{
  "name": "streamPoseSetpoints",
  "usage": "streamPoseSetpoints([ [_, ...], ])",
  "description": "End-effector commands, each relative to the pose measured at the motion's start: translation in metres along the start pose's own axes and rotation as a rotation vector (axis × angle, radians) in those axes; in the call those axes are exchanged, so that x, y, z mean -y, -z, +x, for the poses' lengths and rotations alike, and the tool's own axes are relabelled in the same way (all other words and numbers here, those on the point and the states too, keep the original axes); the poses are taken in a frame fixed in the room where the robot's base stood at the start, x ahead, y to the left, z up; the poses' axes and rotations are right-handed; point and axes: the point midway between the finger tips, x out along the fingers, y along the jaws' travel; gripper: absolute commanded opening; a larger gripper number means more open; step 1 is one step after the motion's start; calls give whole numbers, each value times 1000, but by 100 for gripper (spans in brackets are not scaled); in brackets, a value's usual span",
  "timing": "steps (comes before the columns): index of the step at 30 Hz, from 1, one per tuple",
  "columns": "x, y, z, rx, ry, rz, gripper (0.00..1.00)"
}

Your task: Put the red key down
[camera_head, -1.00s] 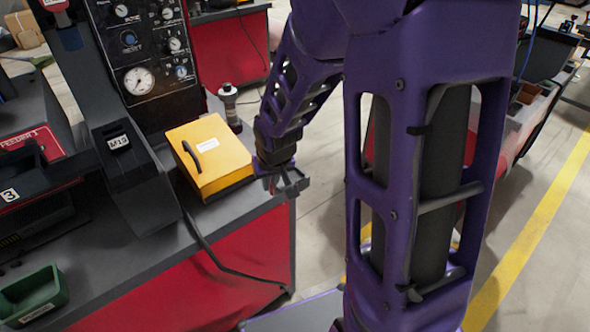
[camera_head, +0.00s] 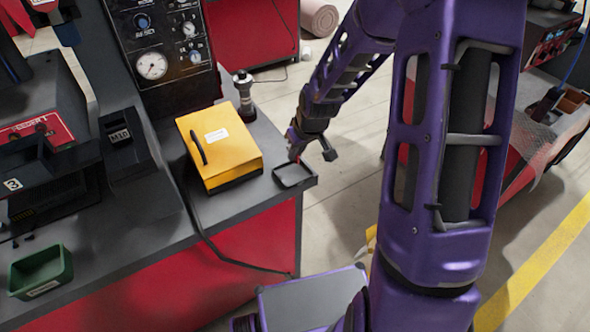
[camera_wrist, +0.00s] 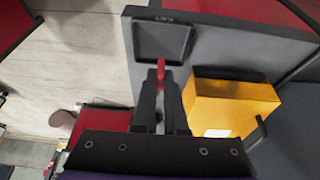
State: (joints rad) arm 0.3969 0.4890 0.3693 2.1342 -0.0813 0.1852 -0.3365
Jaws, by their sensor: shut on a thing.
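The red key (camera_wrist: 161,70) is a small red piece between my fingertips in the wrist view, pointing toward a shallow black tray (camera_wrist: 137,46). The key's tip overlaps the tray's edge in that view; I cannot tell whether it touches. In the head view my gripper (camera_head: 306,152) is beside the tray (camera_head: 314,179), toward the bench's outer edge, with a speck of red at its fingers. My gripper also shows in the wrist view (camera_wrist: 161,84), shut on the key. The tray sits on the bench corner and looks empty. Most of the key is hidden by the fingers.
A yellow box (camera_head: 222,150) with a black handle stands beside the tray on the grey bench (camera_head: 150,222). A dark cylinder (camera_head: 244,97) stands behind it. A green bin (camera_head: 40,270) is at the lower left. Open floor lies to the right of the bench.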

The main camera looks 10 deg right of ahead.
Motion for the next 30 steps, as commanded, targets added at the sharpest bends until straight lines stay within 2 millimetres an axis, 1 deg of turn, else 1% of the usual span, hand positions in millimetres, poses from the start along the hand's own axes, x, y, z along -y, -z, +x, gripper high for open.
streamPoseSetpoints([
  [1,1,-5,11,3,2,-1,0],
  [3,0,-8,18,1,0,-1,0],
  [8,0,-12,28,0,-1,-1,0],
  [15,0,-24,57,1,0,0,0],
  [23,0,-24,59,-1,-2,0,0],
  [26,0,-26,62,-1,-2,0,0],
  [27,0,-26,62,-1,-2,0,12],
  [29,0,-25,61,-1,-2,0,22],
  [30,0,-25,61,-1,-2,0,30],
])
